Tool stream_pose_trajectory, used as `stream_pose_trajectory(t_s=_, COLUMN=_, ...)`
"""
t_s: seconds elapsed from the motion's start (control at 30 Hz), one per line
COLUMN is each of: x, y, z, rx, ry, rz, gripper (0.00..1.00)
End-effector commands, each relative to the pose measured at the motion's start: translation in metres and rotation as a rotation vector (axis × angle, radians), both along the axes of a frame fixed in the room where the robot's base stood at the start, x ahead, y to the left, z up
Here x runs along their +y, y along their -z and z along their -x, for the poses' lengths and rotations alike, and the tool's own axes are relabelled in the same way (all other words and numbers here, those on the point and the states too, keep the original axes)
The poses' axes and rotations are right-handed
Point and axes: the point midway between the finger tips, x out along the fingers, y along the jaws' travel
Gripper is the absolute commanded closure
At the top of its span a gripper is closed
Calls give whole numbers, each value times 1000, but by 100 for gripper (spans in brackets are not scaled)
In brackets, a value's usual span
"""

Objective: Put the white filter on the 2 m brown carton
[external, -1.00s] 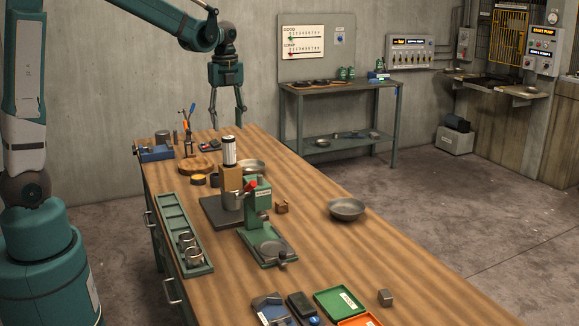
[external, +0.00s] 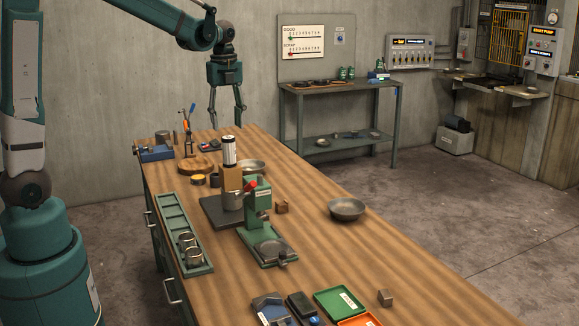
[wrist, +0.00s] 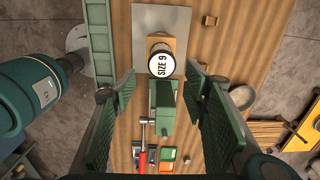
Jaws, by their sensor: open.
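The white filter (external: 229,151) is an upright cylinder with dark bands. It stands on top of the brown carton (external: 232,179) on the workbench. In the wrist view the filter's round white top (wrist: 161,65) reads "SIZE 9", and part of the tan carton (wrist: 168,38) shows around it. My gripper (external: 227,117) is open and empty, pointing down, well above the bench. In the wrist view the filter shows between the spread fingers of my gripper (wrist: 160,90), and nothing touches it.
A green press (external: 262,225) with a red handle stands close beside the carton. A green tray (external: 172,217) with metal cups runs along the left edge. A metal bowl (external: 346,209) sits to the right, with clear bench around it.

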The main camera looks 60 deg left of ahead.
Motion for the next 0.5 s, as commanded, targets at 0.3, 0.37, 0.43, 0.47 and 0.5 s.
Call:
stream_pose_trajectory(t_s=0.3, x=-40, y=-21, z=24, rx=-70, ry=-176, rz=-13, gripper=56)
stream_pose_trajectory(t_s=0.37, x=-49, y=-25, z=30, rx=-90, ry=-220, rz=-14, gripper=56)
stream_pose_trajectory(t_s=0.43, x=-60, y=-30, z=37, rx=-111, ry=-274, rz=-12, gripper=56)
stream_pose_trajectory(t_s=0.47, x=-64, y=-32, z=40, rx=-121, ry=-297, rz=-13, gripper=56)
stream_pose_trajectory(t_s=0.5, x=-70, y=-34, z=45, rx=-133, ry=-327, rz=-11, gripper=56)
